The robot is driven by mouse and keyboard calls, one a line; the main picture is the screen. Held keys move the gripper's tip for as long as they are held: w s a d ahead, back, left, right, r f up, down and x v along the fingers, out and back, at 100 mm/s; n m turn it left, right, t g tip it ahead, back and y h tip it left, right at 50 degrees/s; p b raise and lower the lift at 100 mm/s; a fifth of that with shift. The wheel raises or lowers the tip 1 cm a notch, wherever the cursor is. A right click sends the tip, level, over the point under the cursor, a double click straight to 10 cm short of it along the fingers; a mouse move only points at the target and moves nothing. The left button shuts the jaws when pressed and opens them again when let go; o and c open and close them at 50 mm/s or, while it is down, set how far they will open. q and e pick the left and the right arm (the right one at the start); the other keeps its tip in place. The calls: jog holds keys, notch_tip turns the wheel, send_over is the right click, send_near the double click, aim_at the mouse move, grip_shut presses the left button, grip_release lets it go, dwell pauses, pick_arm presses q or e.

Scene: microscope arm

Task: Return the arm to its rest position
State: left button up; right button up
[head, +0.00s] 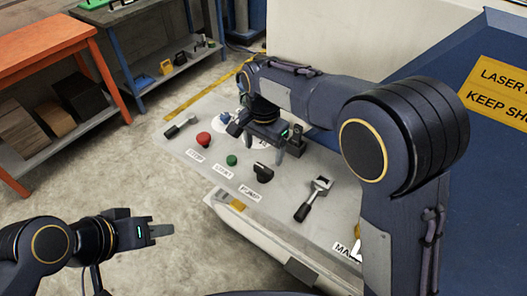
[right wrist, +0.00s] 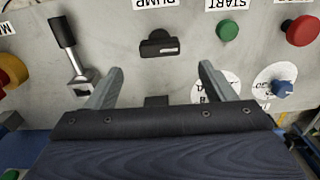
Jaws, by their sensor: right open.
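My right arm reaches in from the right over a grey control panel (head: 175,148). My right gripper (head: 266,148) is open above the panel's far side; the right wrist view also shows its fingers (right wrist: 161,70) apart. A small dark block (right wrist: 157,100) shows between the fingers, partly hidden by the gripper; I cannot tell whether they touch it. My left gripper (head: 160,230) is low at the left, away from the panel, and its finger gap cannot be made out.
The panel carries a red STOP button (head: 203,139), green START button (head: 231,160), black PUMP knob (head: 263,172), metal-and-black lever (head: 314,198), black-handled lever (head: 180,125) and blue knob (right wrist: 282,88). An orange bench (head: 45,45) stands left. Open floor (head: 130,170) lies between.

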dwell(0.3)
jog(key=s+d+r+n+t+y, duration=0.1)
jog(key=s+d+r+y, duration=0.15)
jog(key=s+d, duration=0.4)
jog(key=s+d+r+n+y, duration=0.15)
jog(key=s+d+r, duration=0.25)
jog(key=d, duration=0.5)
jog(key=s+d+f+n+t, duration=0.1)
jog(key=s+d+t, duration=0.1)
jog(key=s, duration=0.4)
jog(key=s+d+f+n+t, duration=0.2)
jog(key=s+d, duration=0.1)
jog(key=s, duration=0.4)
jog(key=shift+s+t, duration=0.25)
jog(key=shift+t, duration=0.15)
